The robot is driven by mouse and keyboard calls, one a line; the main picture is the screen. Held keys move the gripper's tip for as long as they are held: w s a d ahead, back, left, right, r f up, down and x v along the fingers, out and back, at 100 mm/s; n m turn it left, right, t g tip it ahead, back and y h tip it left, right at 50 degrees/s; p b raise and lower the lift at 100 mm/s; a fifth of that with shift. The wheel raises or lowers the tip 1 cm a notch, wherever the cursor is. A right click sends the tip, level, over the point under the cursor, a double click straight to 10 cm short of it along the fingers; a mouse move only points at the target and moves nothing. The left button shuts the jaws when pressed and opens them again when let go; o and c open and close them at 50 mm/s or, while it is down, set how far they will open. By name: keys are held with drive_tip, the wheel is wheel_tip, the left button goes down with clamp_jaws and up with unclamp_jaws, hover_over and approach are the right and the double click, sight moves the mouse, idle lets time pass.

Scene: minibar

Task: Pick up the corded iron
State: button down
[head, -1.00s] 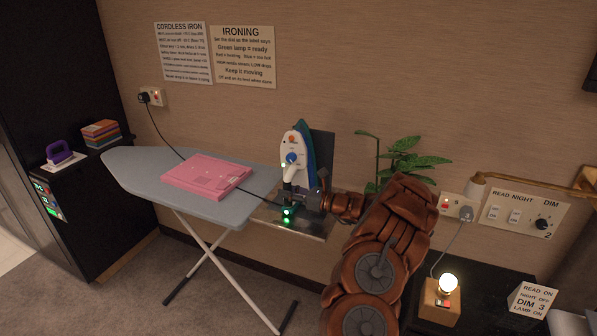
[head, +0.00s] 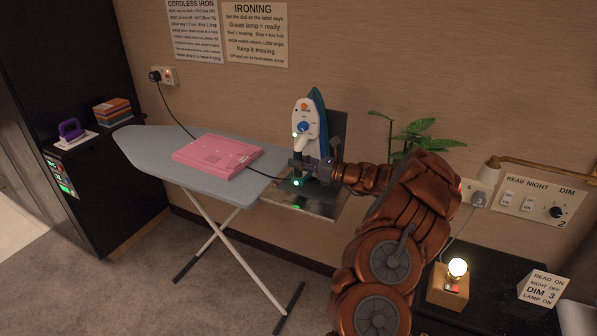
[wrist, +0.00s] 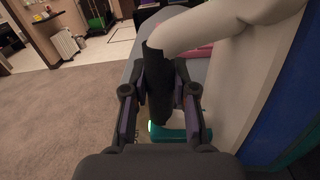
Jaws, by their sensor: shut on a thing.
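The corded iron (head: 309,124), white with a blue soleplate and blue dial, stands upright on its heel on the metal rest at the right end of the ironing board. Its cord runs over the board to a wall socket. My gripper (head: 306,169) is at the iron's handle, low down. In the wrist view my gripper (wrist: 158,112) has its fingers on both sides of the handle's black grip (wrist: 158,85), shut on it. A green lamp glows near the base. I cannot tell whether the iron is clear of the rest.
A folded pink cloth (head: 217,154) lies on the ironing board (head: 150,140). A purple cordless iron (head: 71,130) sits on the dark cabinet at left. A plant (head: 415,135) is behind my arm. A lit lamp (head: 457,268) stands on the right table.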

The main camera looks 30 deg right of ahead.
drive_tip(key=s+a+b, duration=0.2)
drive_tip(key=a, duration=0.5)
drive_tip(key=s+a+r+b, duration=0.1)
drive_tip(key=s+a+b, duration=0.1)
drive_tip(key=a, duration=0.6)
drive_tip(key=shift+a+r, duration=0.25)
drive_tip(key=shift+r, duration=0.05)
drive_tip(key=shift+s, duration=0.1)
